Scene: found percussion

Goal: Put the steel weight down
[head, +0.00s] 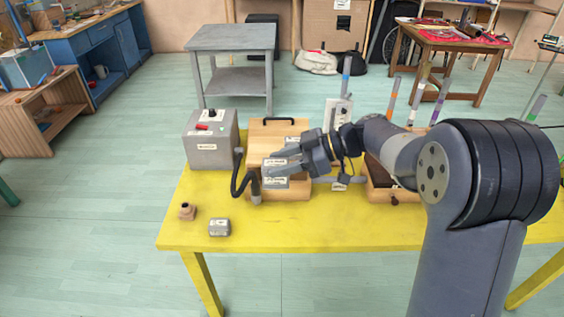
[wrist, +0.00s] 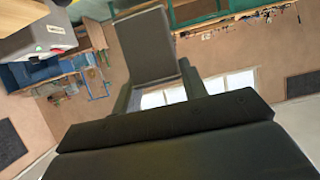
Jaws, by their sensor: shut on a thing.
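My gripper (head: 276,163) is over the yellow table (head: 320,232), in front of the upright wooden box (head: 263,135). It is shut on a grey block, which I take to be the steel weight (head: 275,183). In the wrist view the weight (wrist: 150,45) shows as a dark grey face between the fingers. The fingers hide part of it. It looks held above the table; the gap under it is hard to judge.
A grey box (head: 210,150) with a red switch stands at the left, with a black hose beside it. A small silver block (head: 219,228) and a brownish piece (head: 187,212) lie at the front left. The front middle of the table is clear.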

